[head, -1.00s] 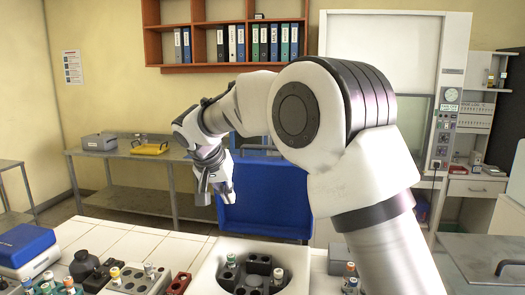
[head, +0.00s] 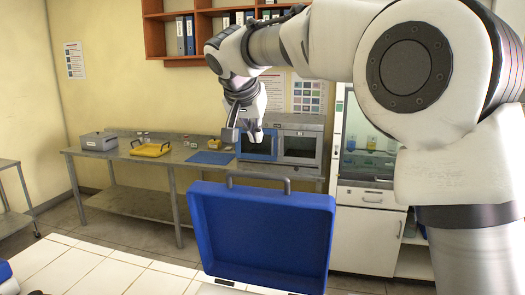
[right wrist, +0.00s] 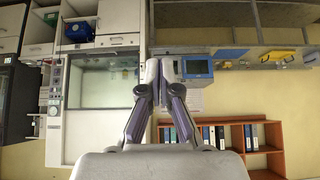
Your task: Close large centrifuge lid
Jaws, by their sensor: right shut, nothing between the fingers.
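The large centrifuge's blue lid (head: 262,232) stands open and upright in the lower middle of the head view. Its grey handle (head: 258,180) is along its top edge. The centrifuge body is almost wholly below the picture. My right gripper (head: 250,138) is above the handle in the head view, apart from it, fingers downward. It is shut and empty. In the right wrist view the closed fingers (right wrist: 162,72) show, and neither lid nor handle can be made out there. My left gripper is not in view.
A white tiled bench (head: 95,270) lies at lower left. Behind, a metal table (head: 125,152) carries a yellow tray (head: 150,149), a blue mat (head: 212,157) and a blue-fronted device (head: 258,145). A fume hood (head: 365,150) stands at the right, partly behind my right arm.

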